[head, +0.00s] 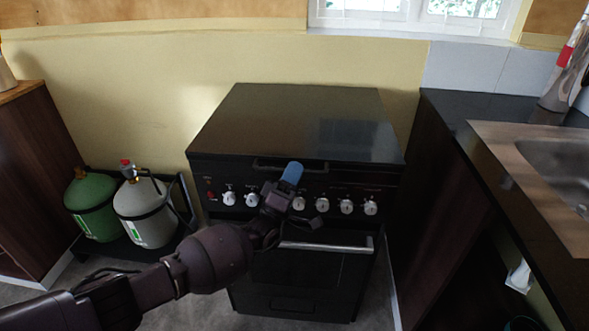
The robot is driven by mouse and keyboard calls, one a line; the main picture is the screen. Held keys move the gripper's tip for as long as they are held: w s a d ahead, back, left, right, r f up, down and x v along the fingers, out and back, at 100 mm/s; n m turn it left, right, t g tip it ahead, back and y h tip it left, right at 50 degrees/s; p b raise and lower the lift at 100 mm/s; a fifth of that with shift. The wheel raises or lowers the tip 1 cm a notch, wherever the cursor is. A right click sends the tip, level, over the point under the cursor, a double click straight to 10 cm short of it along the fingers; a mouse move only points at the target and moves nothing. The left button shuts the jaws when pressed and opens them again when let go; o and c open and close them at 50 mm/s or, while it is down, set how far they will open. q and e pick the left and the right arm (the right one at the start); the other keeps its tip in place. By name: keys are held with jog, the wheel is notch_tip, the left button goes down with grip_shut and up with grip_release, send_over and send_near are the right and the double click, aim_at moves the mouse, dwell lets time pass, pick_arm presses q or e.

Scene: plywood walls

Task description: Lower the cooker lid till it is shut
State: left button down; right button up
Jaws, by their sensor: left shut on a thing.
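The black cooker (300,255) stands against the back wall, with a row of white knobs and an oven door bar on its front. Its glossy dark lid (300,118) lies flat over the top and looks level, with no clear gap at its front edge. A dark handle (262,165) runs along the lid's front. My left gripper (290,176), with a blue fingertip, is at this handle, in front of the knobs, and is shut on it. The gripper hides part of the handle and some of the panel. My right gripper is out of view.
A green gas bottle (92,207) and a grey one (143,211) stand left of the cooker. A dark counter (455,120) with a sink (565,165) is close on the right. A wooden cabinet (35,180) is at far left.

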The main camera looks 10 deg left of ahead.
pick_arm(q)
jog(key=shift+f, duration=0.5)
jog(key=c, duration=1.2)
grip_release()
jog(key=shift+w+f, duration=0.1)
jog(key=shift+r, duration=0.3)
jog(key=v, duration=1.1)
